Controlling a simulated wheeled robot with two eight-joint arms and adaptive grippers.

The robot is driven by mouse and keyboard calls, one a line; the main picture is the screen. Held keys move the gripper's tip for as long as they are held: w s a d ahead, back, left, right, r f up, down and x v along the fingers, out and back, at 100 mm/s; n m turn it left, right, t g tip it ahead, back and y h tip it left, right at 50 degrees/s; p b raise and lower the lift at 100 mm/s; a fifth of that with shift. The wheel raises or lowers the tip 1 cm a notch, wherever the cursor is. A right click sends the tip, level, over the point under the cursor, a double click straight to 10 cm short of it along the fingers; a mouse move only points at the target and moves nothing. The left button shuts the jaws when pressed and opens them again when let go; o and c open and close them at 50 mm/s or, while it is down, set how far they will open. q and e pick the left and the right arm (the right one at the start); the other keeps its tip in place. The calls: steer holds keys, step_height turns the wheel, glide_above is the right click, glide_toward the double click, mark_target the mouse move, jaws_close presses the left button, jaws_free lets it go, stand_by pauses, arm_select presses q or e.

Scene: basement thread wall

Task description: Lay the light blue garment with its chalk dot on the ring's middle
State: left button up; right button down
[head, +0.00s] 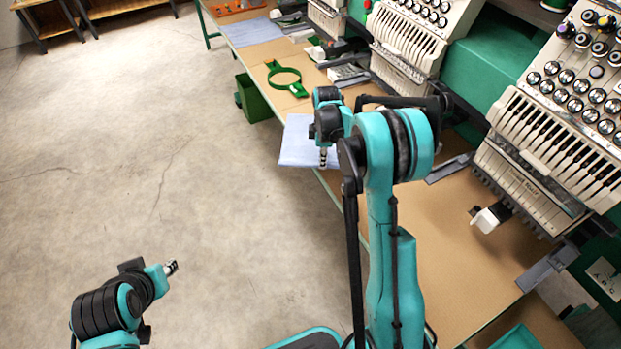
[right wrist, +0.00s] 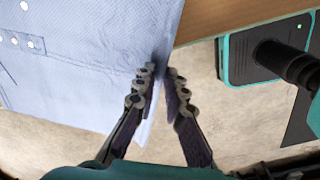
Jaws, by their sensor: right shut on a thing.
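The light blue garment (head: 297,146) lies flat at the table's left edge, partly hidden behind my right arm; it also fills the upper left of the right wrist view (right wrist: 85,60). My right gripper (head: 323,160) is shut on the garment's edge, its fingertips (right wrist: 160,78) pinching the cloth. A few small white dots show on the cloth at the wrist view's far left; I cannot tell which is the chalk dot. The green ring (head: 285,79) lies on the table beyond the garment. My left gripper (head: 171,267) hangs over the floor, away from the table, too small to read.
Embroidery machines (head: 545,150) stand along the table's right side. Another light blue cloth (head: 250,32) lies farther up the table (head: 420,225). A green bin (head: 254,100) stands on the floor below the ring. The floor to the left is clear.

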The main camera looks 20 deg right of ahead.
mark_target(335, 156)
steer(key=w+d+n, duration=0.1)
steer(key=d, duration=0.1)
steer(key=w+d+n, duration=0.1)
steer(key=d+n, duration=0.1)
steer(key=w+d+r+n, duration=0.1)
steer(key=shift+d+p, duration=0.35)
steer(key=shift+d, duration=0.05)
steer(key=shift+n, duration=0.3)
steer(key=shift+f+b, duration=1.75)
steer(key=shift+f, duration=1.05)
steer(key=c, duration=1.5)
jaws_free()
step_height(335, 156, up, 12)
steer(key=shift+s, duration=0.2)
